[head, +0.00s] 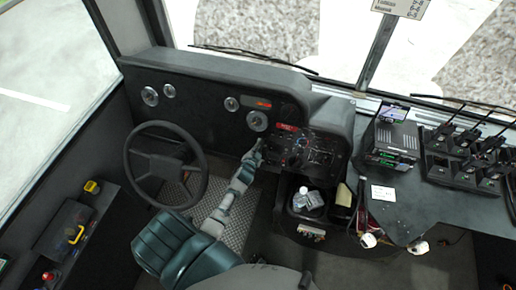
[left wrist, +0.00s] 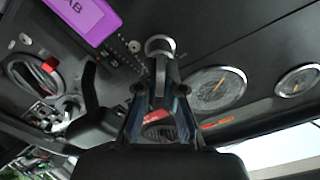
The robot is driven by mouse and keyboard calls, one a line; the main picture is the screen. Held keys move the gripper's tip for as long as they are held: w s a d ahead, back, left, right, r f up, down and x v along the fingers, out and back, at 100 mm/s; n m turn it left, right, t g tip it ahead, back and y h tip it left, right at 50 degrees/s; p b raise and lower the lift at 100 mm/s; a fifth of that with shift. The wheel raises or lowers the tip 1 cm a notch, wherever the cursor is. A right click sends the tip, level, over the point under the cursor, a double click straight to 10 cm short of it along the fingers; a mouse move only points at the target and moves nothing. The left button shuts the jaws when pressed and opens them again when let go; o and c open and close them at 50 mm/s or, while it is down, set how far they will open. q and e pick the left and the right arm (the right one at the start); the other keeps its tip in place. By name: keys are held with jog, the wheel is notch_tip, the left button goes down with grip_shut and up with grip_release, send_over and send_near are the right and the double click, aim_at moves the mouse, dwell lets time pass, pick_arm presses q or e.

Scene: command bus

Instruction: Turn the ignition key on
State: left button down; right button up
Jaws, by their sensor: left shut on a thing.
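My left gripper (head: 256,149) reaches up to the dashboard, to the right of the steering wheel. In the left wrist view its fingers (left wrist: 160,66) come together just below a round silver ring of the ignition switch (left wrist: 160,42). The fingers are shut on the ignition key, which is mostly hidden between the fingertips. In the head view the key is too small and covered to make out. I cannot tell its turn angle. My right gripper is not in view.
The steering wheel (head: 165,165) stands left of my left arm. A dark control panel (head: 303,148) with knobs lies just right of the gripper. Gauges (left wrist: 216,92) and a purple label (left wrist: 86,18) are close around the fingers. Radios (head: 465,150) fill the right counter.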

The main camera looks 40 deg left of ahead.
pick_arm(q)
jog(key=c, duration=1.3)
grip_release()
jog(key=shift+w+r, duration=0.25)
jog(key=shift+r, duration=0.1)
jog(key=shift+f, duration=0.3)
jog(key=shift+s+d, duration=0.15)
jog(key=shift+s, duration=0.25)
jog(key=v, duration=1.1)
